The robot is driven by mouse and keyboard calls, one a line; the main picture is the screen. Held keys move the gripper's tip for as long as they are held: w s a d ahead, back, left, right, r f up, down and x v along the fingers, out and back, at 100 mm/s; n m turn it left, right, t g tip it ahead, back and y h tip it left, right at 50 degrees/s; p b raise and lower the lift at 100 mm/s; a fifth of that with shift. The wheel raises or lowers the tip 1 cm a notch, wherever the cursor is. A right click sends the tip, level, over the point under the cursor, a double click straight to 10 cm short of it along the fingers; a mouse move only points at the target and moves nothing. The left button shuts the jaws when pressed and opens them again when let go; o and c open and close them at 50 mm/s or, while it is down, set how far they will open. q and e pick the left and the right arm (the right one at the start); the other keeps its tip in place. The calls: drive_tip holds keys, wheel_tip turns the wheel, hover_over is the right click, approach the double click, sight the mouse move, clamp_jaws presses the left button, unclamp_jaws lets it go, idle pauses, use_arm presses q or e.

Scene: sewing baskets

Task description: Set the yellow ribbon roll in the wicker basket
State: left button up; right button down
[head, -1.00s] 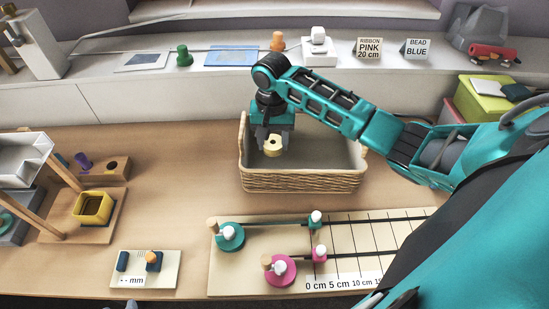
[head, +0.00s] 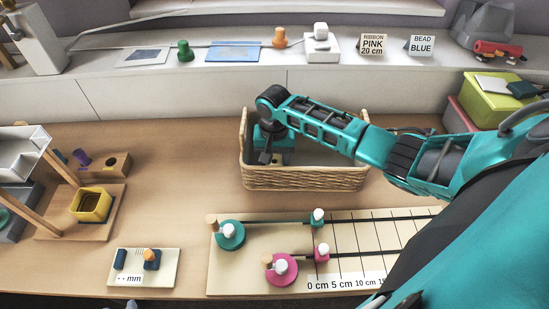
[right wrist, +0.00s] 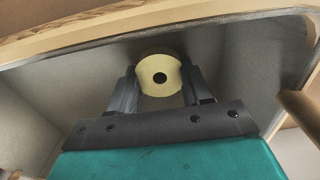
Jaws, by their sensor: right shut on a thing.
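The wicker basket (head: 310,180) stands on the table at the middle, with a grey lining. My right gripper (head: 275,158) is down inside its left part. In the right wrist view, the right gripper (right wrist: 160,85) is shut on the pale yellow ribbon roll (right wrist: 160,66), a finger on each side of it, with the roll's dark centre hole showing. The basket lining (right wrist: 245,60) surrounds it there. In the head view the roll is mostly hidden by the gripper and the basket wall. I cannot tell whether it touches the basket floor. My left gripper is not in view.
A board with a teal roll (head: 231,236), a pink roll (head: 281,269) and a length scale lies in front of the basket. A yellow square container (head: 92,206) stands at the left. Green and pink boxes (head: 490,100) stand at the right.

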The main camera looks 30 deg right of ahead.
drive_tip(key=shift+c, duration=2.4)
unclamp_jaws()
drive_tip(key=shift+f, duration=0.1)
wheel_tip(320, 180, up, 12)
drive_tip(key=p, duration=0.2)
drive_tip(key=shift+r, duration=0.25)
